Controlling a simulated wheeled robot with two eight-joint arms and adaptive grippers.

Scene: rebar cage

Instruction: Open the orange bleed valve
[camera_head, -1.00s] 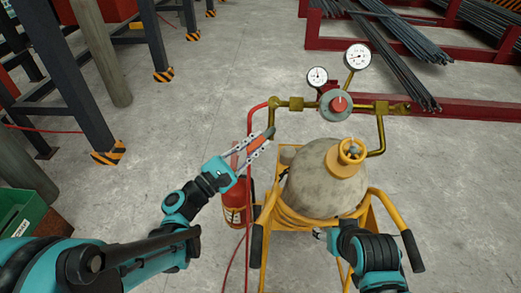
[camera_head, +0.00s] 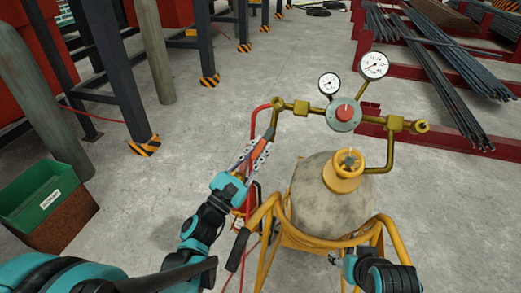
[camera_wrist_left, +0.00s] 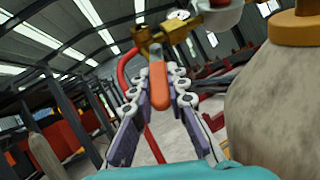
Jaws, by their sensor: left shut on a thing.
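The orange bleed valve lever (camera_head: 269,136) hangs below the left end of the brass manifold (camera_head: 301,108) and slopes down to the left. My left gripper (camera_head: 262,147) is closed around the lever from below left. In the left wrist view, the orange lever (camera_wrist_left: 159,86) lies between the two finger pads, with the brass fitting (camera_wrist_left: 149,40) beyond it. My right gripper (camera_head: 335,258) is low beside the yellow cart frame; its fingers are too small and partly hidden to judge.
A grey tank (camera_head: 330,205) with a yellow valve collar (camera_head: 342,178) sits on the yellow cart (camera_head: 262,217). Two gauges and a red-knobbed regulator (camera_head: 343,113) top the manifold. A red hose (camera_head: 254,118) runs left of the lever. A green bin (camera_head: 40,196) stands left.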

